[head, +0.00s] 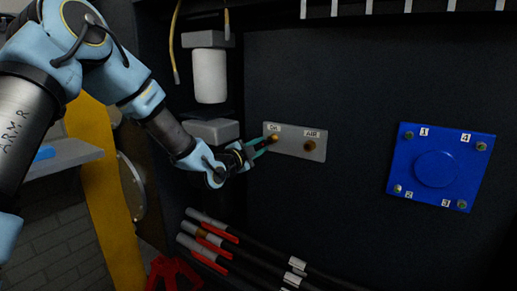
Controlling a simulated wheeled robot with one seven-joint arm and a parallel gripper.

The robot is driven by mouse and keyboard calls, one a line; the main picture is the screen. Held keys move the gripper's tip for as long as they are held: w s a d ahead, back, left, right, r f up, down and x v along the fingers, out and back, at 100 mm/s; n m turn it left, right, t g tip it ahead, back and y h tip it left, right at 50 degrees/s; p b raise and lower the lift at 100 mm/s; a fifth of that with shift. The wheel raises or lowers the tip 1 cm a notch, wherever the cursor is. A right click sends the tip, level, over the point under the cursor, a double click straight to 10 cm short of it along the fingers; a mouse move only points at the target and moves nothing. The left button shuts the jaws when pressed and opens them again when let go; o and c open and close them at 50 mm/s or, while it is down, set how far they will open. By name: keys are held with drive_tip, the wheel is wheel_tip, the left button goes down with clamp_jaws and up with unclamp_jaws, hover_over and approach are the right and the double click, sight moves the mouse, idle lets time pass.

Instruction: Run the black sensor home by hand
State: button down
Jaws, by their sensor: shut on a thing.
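A grey metal plate (298,149) is fixed on the dark chassis wall, with two brass-coloured fittings. The left fitting (275,139) has a small label above it that is hard to read. The right fitting (310,146) is under a label that seems to read AIR. My gripper (266,144) reaches in from the left, its teal fingers at the left fitting. It is shut on a small dark thing, which I take for the black sensor. The fingers hide most of it, and I cannot tell how deep it sits.
A blue square plate (468,177) with numbered corner bolts is on the wall at right. A white canister (210,76) hangs above my wrist. Dark hoses with red parts (220,240) run below. A yellow post (104,190) stands at left.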

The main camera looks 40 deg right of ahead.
drive_tip(key=shift+b+x, duration=0.75)
drive_tip(key=shift+x, duration=0.35)
drive_tip(key=shift+a+f+b, duration=0.15)
drive_tip(key=shift+f+b, duration=0.05)
drive_tip(key=shift+b, duration=0.5)
idle(0.4)
drive_tip(key=shift+r, duration=0.1)
idle(0.5)
drive_tip(key=m+b, duration=0.1)
drive_tip(key=b, duration=0.1)
drive_tip(key=m+b, duration=0.1)
drive_tip(key=b, duration=0.1)
drive_tip(key=shift+s+f, duration=0.1)
drive_tip(key=shift+f, duration=0.2)
drive_tip(key=m+b, duration=0.2)
drive_tip(key=b, duration=0.2)
drive_tip(key=shift+r+m, duration=0.15)
drive_tip(key=shift+m, duration=0.15)
drive_tip(key=shift+r+m+b, duration=0.3)
drive_tip(key=shift+m+b, duration=0.3)
drive_tip(key=shift+b, duration=0.1)
